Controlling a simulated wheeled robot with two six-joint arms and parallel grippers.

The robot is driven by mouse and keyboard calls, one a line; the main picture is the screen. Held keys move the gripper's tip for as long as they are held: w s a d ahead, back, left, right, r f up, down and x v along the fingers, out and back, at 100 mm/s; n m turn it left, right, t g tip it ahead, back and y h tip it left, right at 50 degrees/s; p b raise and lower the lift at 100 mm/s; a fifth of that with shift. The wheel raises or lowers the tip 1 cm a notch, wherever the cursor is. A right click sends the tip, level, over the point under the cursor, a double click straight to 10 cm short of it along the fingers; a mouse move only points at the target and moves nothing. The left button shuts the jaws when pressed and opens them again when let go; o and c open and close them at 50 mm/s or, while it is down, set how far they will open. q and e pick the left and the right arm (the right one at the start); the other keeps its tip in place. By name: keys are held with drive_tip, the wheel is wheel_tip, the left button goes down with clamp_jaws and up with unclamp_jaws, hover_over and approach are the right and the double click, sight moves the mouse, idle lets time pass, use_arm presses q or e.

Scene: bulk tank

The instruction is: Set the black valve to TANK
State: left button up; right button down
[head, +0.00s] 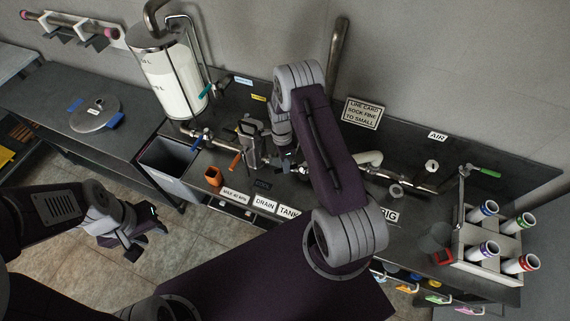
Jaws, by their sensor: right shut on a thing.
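My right gripper (288,167) reaches down to the pipework at the middle of the bench and is shut on what appears to be the black valve's handle. The fingers and my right arm hide most of the valve, so I cannot tell which way its handle points. The DRAIN label (265,203) and the TANK label (289,211) lie side by side on the bench's front edge, just below this gripper, with TANK to the right. My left gripper (150,238) is open and empty over the floor, well left of the valve.
A rack of white tubes (490,243) stands at the right. A grey bin (165,165) is at the left.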

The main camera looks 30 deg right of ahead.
drive_tip(key=shift+s, duration=0.1)
idle(0.7)
drive_tip(key=s+d+n+h+b, duration=0.1)
drive_tip(key=s+n+b, duration=0.2)
drive_tip(key=s+n, duration=0.3)
drive_tip(key=shift+s+d+n+t+h+b, duration=0.2)
drive_tip(key=shift+n+t+h+b, duration=0.15)
drive_tip(key=shift+n, duration=1.65)
drive_tip(key=shift+r, duration=0.1)
drive_tip(key=c, duration=1.4)
unclamp_jaws()
drive_tip(key=shift+d, duration=0.1)
